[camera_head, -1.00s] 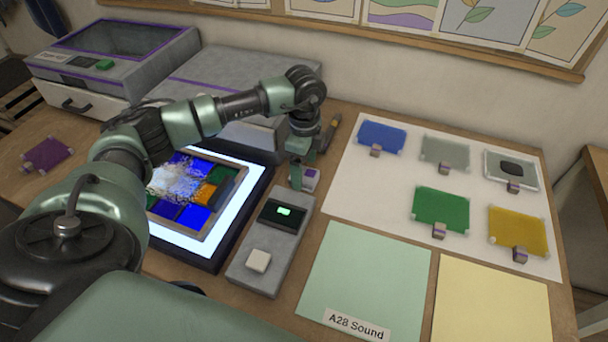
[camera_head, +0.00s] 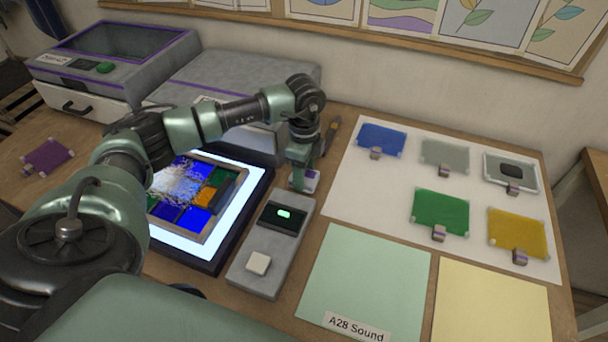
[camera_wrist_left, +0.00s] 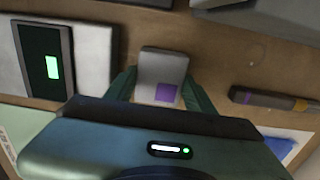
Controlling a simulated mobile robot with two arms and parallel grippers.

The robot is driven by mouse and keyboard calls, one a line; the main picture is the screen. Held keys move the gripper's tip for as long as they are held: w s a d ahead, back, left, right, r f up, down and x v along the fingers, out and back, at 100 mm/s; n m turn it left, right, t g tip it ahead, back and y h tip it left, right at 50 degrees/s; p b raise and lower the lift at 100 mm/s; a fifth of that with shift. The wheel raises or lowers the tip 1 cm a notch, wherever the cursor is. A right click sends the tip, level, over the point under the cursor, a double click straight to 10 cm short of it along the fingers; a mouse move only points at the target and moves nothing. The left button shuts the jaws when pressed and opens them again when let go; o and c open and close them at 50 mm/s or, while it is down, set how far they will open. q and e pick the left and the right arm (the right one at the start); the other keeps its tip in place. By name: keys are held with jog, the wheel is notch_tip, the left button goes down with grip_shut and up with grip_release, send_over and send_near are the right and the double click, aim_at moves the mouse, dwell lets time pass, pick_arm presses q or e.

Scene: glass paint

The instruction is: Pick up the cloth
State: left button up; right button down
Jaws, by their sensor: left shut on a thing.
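The cloth (camera_head: 311,181) looks like a small pale grey folded pad with a purple patch. It lies on the wooden table just right of the light box and behind the grey control box. In the left wrist view the cloth (camera_wrist_left: 160,72) sits between the two green fingers. My left gripper (camera_head: 300,178) points down and is shut on the cloth, low at the table. Its fingers hide part of the cloth in the head view. My right gripper is not in view.
A lit light box (camera_head: 240,215) with a framed coloured glass panel lies left of the gripper. The grey control box (camera_head: 262,262) is in front. A dark pen-like tool (camera_head: 330,135) lies behind. A white sheet (camera_head: 375,190) with several coloured samples is at right.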

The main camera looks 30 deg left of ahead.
pick_arm(q)
notch_tip(320, 180, up, 20)
jog(key=b, duration=0.1)
jog(key=shift+f+b, duration=0.2)
jog(key=shift+b, duration=0.2)
jog(key=o, duration=0.7)
jog(key=c, duration=0.5)
jog(key=shift+a, duration=0.1)
jog(key=shift+c, duration=0.2)
